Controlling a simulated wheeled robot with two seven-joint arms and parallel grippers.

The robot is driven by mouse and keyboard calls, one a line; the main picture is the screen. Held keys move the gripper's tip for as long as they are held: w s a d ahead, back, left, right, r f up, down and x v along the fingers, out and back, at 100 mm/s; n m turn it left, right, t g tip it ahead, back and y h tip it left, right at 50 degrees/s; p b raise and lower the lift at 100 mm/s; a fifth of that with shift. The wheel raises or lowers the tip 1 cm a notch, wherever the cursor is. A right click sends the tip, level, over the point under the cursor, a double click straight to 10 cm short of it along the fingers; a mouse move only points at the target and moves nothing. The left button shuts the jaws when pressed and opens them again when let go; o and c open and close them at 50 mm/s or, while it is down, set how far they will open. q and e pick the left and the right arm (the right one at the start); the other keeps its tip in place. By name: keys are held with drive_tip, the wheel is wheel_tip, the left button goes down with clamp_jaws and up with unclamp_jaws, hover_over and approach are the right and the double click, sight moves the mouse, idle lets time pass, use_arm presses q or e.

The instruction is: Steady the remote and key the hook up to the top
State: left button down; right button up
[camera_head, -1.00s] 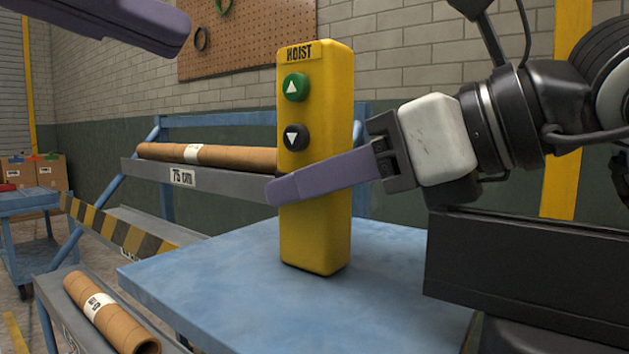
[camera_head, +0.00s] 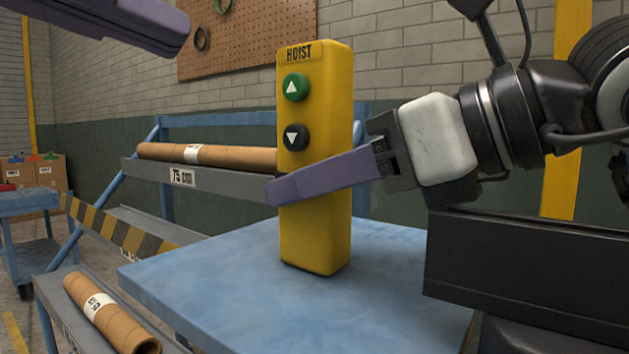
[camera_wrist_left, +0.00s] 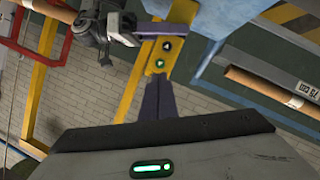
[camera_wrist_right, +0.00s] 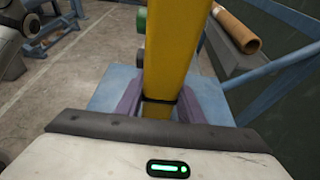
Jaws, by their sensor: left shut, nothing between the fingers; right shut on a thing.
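The yellow remote (camera_head: 318,225), marked HOIST, stands upright on the blue tabletop (camera_head: 240,285). Its green up button (camera_head: 295,87) is above its black down button (camera_head: 295,137). My right gripper (camera_head: 315,180) is shut around the remote below the buttons; the right wrist view shows the remote (camera_wrist_right: 167,60) between both fingers. My left gripper (camera_head: 175,35) is shut and empty, above and left of the remote, apart from it. In the left wrist view its closed fingers (camera_wrist_left: 158,85) point toward the green button (camera_wrist_left: 159,64). The hook is not in view.
A rack at the left holds cardboard tubes (camera_head: 225,155), with a 75 cm label (camera_head: 182,177) on one rail. Another tube (camera_head: 110,310) lies lower. A blue cart (camera_head: 30,205) stands at far left. A pegboard (camera_head: 245,35) hangs behind. The space between left gripper and remote looks clear.

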sight(295, 87)
idle(0.6)
use_arm(q)
drive_tip(key=shift+s+f+n+g+h, duration=0.4)
drive_tip(key=shift+f+g+h, duration=0.3)
drive_tip(key=shift+h, duration=1.15)
drive_tip(key=shift+s+f+n+g+h, duration=0.4)
drive_tip(key=shift+f+g+h, duration=0.3)
drive_tip(key=shift+h, duration=1.2)
drive_tip(key=shift+s+f+n+g+h, duration=0.4)
drive_tip(key=shift+f+g+h, duration=0.25)
drive_tip(key=shift+h, duration=1.2)
drive_tip(key=shift+d, duration=0.1)
drive_tip(key=w+d, duration=0.5)
drive_tip(key=w, duration=0.2)
drive_tip(key=shift+w+d, duration=0.15)
drive_tip(key=shift+w+d, duration=0.2)
drive_tip(key=shift+w, duration=0.05)
